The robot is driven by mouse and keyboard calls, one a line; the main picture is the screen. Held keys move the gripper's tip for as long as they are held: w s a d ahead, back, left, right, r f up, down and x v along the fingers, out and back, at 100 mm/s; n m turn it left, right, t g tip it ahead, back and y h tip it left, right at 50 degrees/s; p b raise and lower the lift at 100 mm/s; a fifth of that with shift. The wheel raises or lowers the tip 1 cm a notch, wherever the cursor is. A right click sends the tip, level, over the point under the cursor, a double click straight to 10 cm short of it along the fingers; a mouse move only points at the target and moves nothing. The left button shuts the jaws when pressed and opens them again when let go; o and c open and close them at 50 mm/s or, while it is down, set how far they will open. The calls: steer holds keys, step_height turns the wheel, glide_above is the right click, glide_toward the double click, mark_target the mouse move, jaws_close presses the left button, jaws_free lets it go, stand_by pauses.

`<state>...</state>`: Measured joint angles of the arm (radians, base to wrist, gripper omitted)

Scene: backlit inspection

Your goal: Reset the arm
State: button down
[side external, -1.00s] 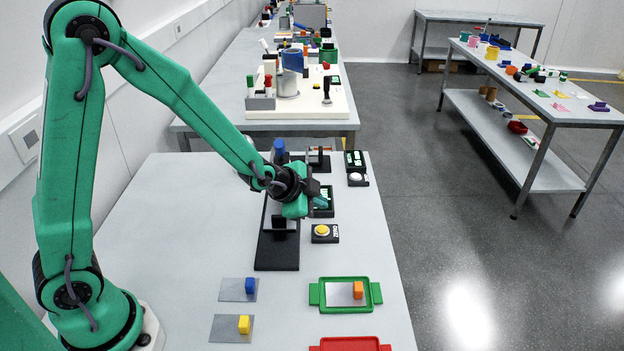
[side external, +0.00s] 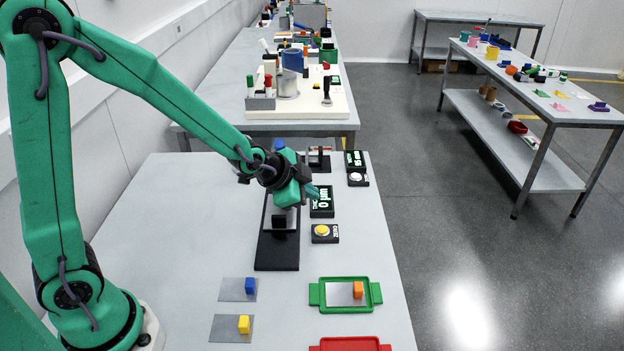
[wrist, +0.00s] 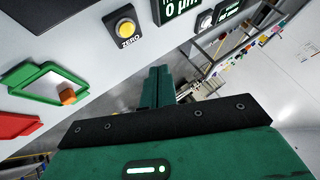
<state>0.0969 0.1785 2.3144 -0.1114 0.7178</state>
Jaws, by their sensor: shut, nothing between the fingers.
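My gripper (side external: 313,192) is shut and empty, held above the black gauge stand (side external: 277,252) near the middle of the bench. In the wrist view its green fingers (wrist: 158,86) are together with nothing between them. Just right of the gripper stands a black display (side external: 321,206) reading 0 µm. In front of it is a box with a yellow button (side external: 321,230), labelled ZERO in the wrist view (wrist: 126,27). My gripper is apart from the button. My gripper and wrist hide part of the stand's upper end.
An orange block (side external: 358,289) is in a green-rimmed tray (side external: 319,294), with a red tray (side external: 350,346) nearer. Another display (side external: 355,159) stands behind. The bench's left part is clear.

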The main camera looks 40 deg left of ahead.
steer(key=s+a+r+n+g, duration=0.1)
steer(key=s+r+n, duration=0.2)
steer(key=s, duration=0.4)
steer(key=s+a+r+n+g, duration=0.1)
steer(key=s+a+r+n, duration=0.1)
steer(key=s+r, duration=0.3)
steer(key=s+a+r+n+g+y, duration=0.1)
steer(key=s+r+n, duration=0.3)
steer(key=s, duration=0.7)
steer(key=shift+a+r, duration=0.2)
steer(key=shift+r, duration=0.25)
stand_by(1.2)
